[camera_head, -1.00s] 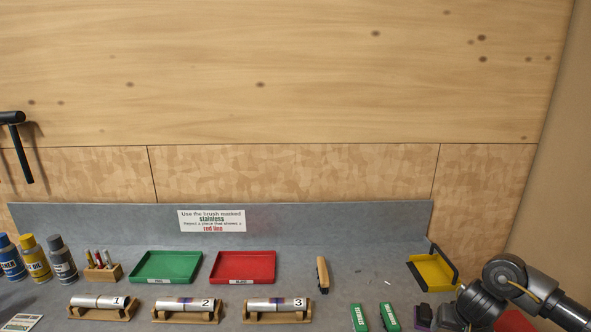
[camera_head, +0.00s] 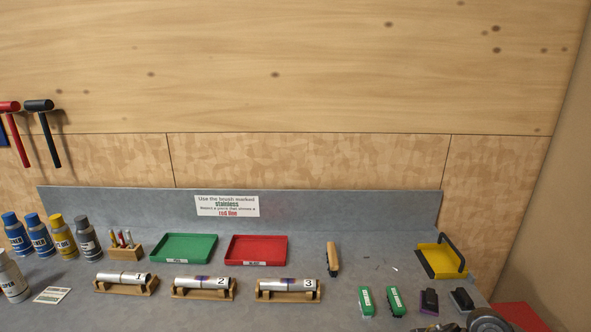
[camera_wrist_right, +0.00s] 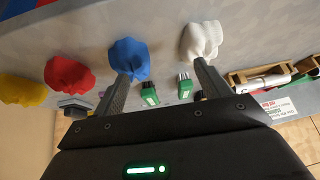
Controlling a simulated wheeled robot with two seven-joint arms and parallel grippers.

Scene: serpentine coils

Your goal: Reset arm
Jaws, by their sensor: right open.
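My right gripper (camera_wrist_right: 166,80) is open in the right wrist view, with nothing between its fingers. Two small green brushes (camera_wrist_right: 149,93) show beyond and between the fingers. Blue (camera_wrist_right: 129,58) and white (camera_wrist_right: 201,42) crumpled cloths lie near the fingertips; I cannot tell whether they touch. In the head view only a rounded part of my right arm (camera_head: 487,321) shows at the bottom right edge. The right gripper itself is out of that view. My left arm and gripper are not in view.
The bench holds a green tray (camera_head: 178,247), a red tray (camera_head: 256,249), several cans at left and three numbered tubes on wooden cradles, including number 3 (camera_head: 288,286). A yellow dustpan (camera_head: 441,262) stands at right.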

